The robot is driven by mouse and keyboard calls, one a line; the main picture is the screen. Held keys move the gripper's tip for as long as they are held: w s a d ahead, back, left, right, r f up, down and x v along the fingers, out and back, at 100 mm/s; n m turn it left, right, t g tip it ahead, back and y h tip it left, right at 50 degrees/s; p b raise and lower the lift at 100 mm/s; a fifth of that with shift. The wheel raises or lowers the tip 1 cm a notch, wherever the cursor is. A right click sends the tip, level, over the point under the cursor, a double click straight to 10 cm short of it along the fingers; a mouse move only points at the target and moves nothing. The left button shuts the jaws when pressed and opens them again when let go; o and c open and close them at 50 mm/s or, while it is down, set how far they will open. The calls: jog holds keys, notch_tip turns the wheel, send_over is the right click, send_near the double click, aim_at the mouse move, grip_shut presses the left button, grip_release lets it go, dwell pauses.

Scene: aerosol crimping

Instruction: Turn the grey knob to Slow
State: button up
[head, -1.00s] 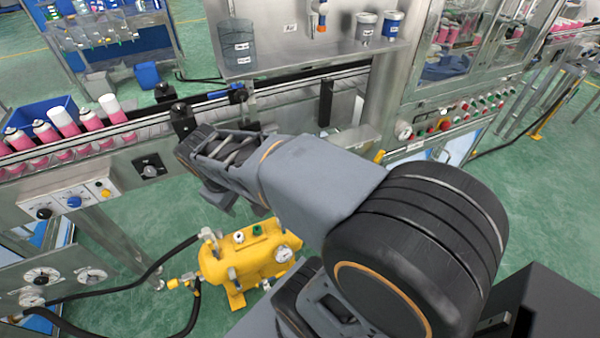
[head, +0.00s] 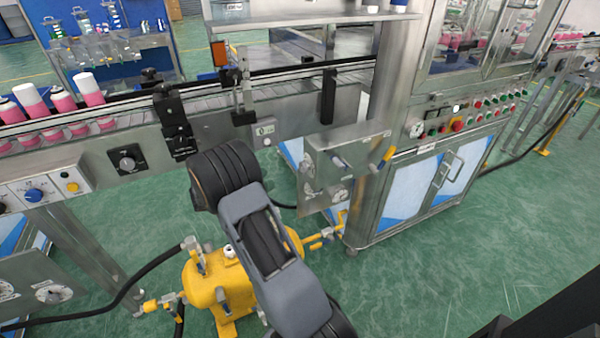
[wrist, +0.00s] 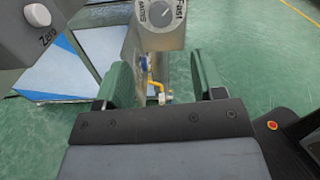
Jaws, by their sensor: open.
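The grey knob (wrist: 160,14) shows at the top of the wrist view, on a pale round-ended housing with small dark lettering. The lettering on its right looks like Fast; the left word is hard to read. My gripper (wrist: 162,82) is open, its two green fingers apart with nothing between them. The knob lies beyond the fingertips, roughly in line with the gap, and looks untouched. In the head view my arm's dark wrist hides the fingers, and I cannot tell which part there is this knob.
A grey box with a pale button marked Zero (wrist: 38,14) is at the wrist view's upper left. In the head view, a yellow tank (head: 215,285) stands below my arm, a conveyor (head: 130,118) runs behind, and a valve panel (head: 318,180) stands to the right.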

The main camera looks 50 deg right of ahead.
aim_at(301, 167)
jog(key=b+x, duration=0.1)
jog(key=x, duration=1.1)
jog(key=shift+s+d, duration=0.1)
jog(key=shift+d, duration=0.05)
jog(key=c, duration=0.9)
jog(key=shift+r, duration=0.1)
